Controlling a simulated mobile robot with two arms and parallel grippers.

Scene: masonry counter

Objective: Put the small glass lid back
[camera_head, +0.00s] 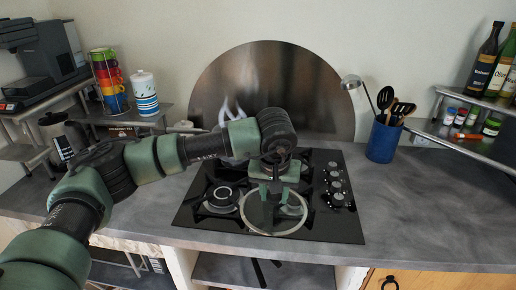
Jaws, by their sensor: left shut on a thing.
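The small glass lid (297,227) shows as a clear disc with a pale round rim over the front middle of the black cooktop (335,229). My left gripper (270,205) points down at the lid's middle and is shut on it. The fingers and the arm hide the lid's knob and part of its far side. I cannot tell whether the rim touches the cooktop or hangs just above it. My left arm covers the back left of the cooktop, so anything standing there is mostly hidden. My right gripper is not in view.
A blue utensil pot (383,142) stands right of the cooktop. A kettle (63,137) and a white-and-blue canister (145,93) are at the left. Bottles (484,59) and spice jars (461,116) stand on the right shelves. The grey counter (430,200) is clear at the right.

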